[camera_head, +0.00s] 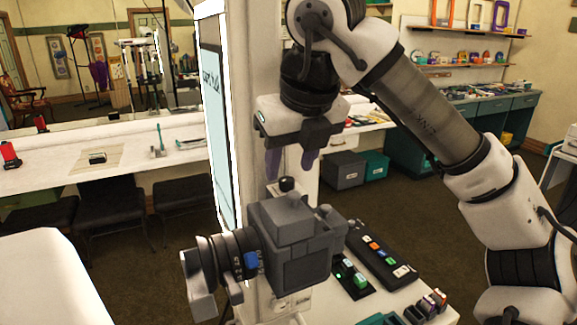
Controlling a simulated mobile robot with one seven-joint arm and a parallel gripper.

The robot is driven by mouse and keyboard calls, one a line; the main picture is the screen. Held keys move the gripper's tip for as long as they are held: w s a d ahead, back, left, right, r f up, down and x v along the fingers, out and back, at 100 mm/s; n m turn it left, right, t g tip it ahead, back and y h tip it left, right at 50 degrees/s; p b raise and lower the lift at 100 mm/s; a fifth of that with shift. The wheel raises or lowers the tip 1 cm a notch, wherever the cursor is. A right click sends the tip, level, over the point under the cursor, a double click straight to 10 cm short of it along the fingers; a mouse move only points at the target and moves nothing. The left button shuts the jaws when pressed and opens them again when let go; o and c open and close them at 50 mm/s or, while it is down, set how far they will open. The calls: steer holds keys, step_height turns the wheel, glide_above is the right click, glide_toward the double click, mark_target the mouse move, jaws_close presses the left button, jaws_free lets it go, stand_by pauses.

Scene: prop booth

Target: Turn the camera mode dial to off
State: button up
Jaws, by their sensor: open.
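A dark grey camera (302,236) with a large lens (224,252) pointing left stands in the lower middle, near the end of a white counter. A small black knob (286,184) stands up at its top, and a lower grey knob (324,211) sits at its right side. I cannot tell which one is the mode dial, and no dial markings can be read. My gripper (290,168) points down just above the camera. Its two dark purple fingers are spread apart over the black knob, with nothing between them. I cannot tell whether the fingertips reach down to the knob's height.
A black panel with coloured buttons (381,252) and a smaller one with green buttons (351,277) lie right of the camera. Small coloured items (432,302) stand at the front right. A bright lit panel (218,120) rises close behind, left of my gripper.

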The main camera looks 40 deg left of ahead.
mark_target(287, 179)
steer(key=shift+x, duration=1.45)
jaws_close()
steer(key=shift+w+n, duration=0.1)
steer(key=shift+n, duration=0.3)
steer(key=n+g, duration=0.1)
steer(key=n, duration=0.1)
steer(key=n+g, duration=0.1)
steer(key=n, duration=0.2)
steer(key=shift+w+n+g, duration=0.2)
steer(key=shift+n+g, duration=0.1)
steer(key=n+g, duration=0.1)
steer(key=n, duration=0.4)
steer(key=shift+w+g+h, duration=0.15)
steer(key=shift+g+h, duration=0.15)
steer(key=shift+g, duration=0.1)
steer(key=shift+n, duration=0.4)
